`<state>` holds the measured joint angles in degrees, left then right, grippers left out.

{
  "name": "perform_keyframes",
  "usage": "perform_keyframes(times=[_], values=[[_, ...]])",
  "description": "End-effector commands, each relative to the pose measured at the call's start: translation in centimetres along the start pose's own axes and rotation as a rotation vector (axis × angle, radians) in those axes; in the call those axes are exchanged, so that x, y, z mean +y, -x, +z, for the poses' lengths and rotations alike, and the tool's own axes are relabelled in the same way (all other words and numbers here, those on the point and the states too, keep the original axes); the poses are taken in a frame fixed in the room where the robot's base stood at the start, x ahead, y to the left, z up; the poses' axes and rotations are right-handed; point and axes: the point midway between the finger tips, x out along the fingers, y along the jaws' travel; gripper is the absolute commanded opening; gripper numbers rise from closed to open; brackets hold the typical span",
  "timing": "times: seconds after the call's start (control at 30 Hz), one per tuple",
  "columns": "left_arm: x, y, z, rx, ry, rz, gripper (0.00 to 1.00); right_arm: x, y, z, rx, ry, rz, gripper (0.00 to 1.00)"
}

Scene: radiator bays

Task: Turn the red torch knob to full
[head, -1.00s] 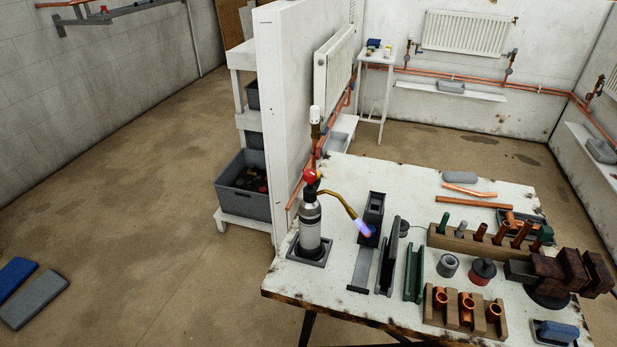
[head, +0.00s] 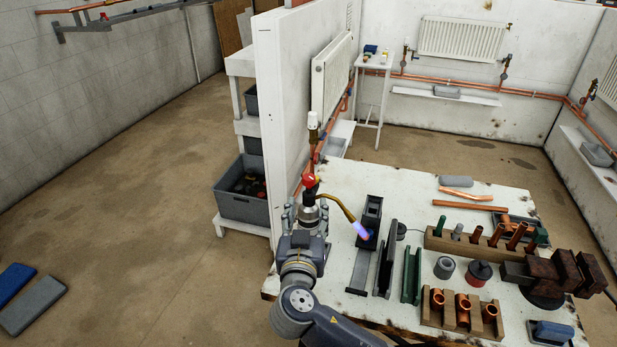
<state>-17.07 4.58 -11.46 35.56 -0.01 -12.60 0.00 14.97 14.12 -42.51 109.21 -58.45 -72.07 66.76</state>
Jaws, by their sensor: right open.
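The torch stands upright on the near left of the white workbench, and a bluish flame (head: 361,230) shows at the tip of its brass nozzle (head: 337,208). Its red knob (head: 310,181) sits on top of the torch head. My right gripper (head: 306,212) is open in front of the torch, with its fingers up around the torch's upper body, just below the red knob. I cannot tell whether the fingers touch the torch. My gripper and wrist hide most of the cylinder and its base. My left gripper is not in view.
The workbench (head: 415,180) holds a black stand (head: 370,221), a green channel (head: 411,275), wooden racks (head: 460,318) of copper fittings and a dark vice (head: 552,272). A white partition (head: 285,120) rises behind the torch. Open floor (head: 130,220) lies to the left.

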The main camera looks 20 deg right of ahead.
Motion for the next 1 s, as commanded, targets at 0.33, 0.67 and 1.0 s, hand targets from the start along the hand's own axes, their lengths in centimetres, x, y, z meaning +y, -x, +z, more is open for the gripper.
perform_keyframes(times=[0.33, 0.67, 1.0], values=[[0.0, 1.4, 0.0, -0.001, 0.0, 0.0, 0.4, -0.3, -3.0, -2.1, 0.054, -0.022, 0.001, 0.46], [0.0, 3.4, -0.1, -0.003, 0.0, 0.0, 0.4, -0.3, -8.5, -2.3, 0.051, -0.022, 0.001, 0.46], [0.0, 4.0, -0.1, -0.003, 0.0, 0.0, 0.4, -0.4, -10.8, -2.1, 0.049, -0.024, -0.002, 0.46]])
